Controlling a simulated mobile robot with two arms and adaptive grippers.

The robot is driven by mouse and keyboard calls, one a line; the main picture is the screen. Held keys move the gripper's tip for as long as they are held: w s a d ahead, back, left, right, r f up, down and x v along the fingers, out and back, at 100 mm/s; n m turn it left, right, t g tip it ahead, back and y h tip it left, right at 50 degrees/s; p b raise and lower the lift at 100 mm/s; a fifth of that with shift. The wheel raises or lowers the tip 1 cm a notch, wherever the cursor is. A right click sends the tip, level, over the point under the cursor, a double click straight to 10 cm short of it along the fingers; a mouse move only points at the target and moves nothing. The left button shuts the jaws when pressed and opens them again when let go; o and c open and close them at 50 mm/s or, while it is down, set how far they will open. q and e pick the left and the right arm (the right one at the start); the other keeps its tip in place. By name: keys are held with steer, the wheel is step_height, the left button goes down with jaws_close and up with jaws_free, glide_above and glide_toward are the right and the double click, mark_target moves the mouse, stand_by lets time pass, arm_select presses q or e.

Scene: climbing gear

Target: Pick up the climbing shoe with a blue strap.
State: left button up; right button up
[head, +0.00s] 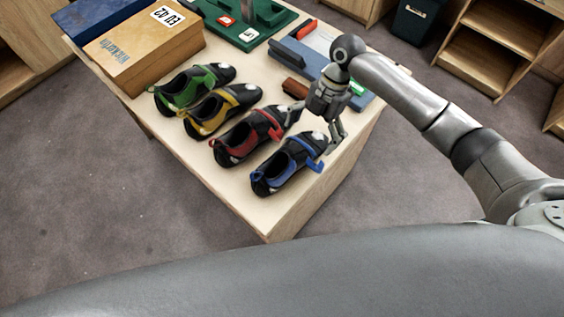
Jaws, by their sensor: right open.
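The climbing shoe with a blue strap (283,171) stands on the table at the near end of a row of shoes. It is black with blue lining and a pale toe patch. My right gripper (313,131) is open above its toe end, with one finger by the red-strapped shoe's toe and the other just right of the blue-strapped shoe. I cannot tell whether the fingers touch either shoe. My left gripper is not in view.
Beside it stand the red-strapped shoe (236,143), yellow-strapped shoe (212,114) and green-strapped shoe (184,92). A cardboard box (150,56), a green tray (222,36) and a blue tray (300,57) lie behind. The table's (268,213) near corner is bare.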

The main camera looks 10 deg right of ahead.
mark_target(306, 141)
steer(key=shift+a+f, duration=0.1)
steer(key=shift+f, duration=0.2)
steer(key=shift+a+f, duration=0.2)
steer(key=shift+f, duration=0.1)
steer(key=p+x, duration=0.1)
steer(key=x, duration=0.2)
steer(key=shift+w+a+f+p, duration=0.2)
steer(key=shift+f+p, duration=0.1)
steer(key=shift+p, duration=0.1)
steer(key=shift+s+a+f, duration=0.1)
steer(key=shift+s+f, duration=0.05)
steer(key=shift+f, duration=0.3)
steer(key=c, duration=1.2)
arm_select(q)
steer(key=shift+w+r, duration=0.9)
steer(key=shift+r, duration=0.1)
arm_select(e)
steer(key=shift+c, duration=0.2)
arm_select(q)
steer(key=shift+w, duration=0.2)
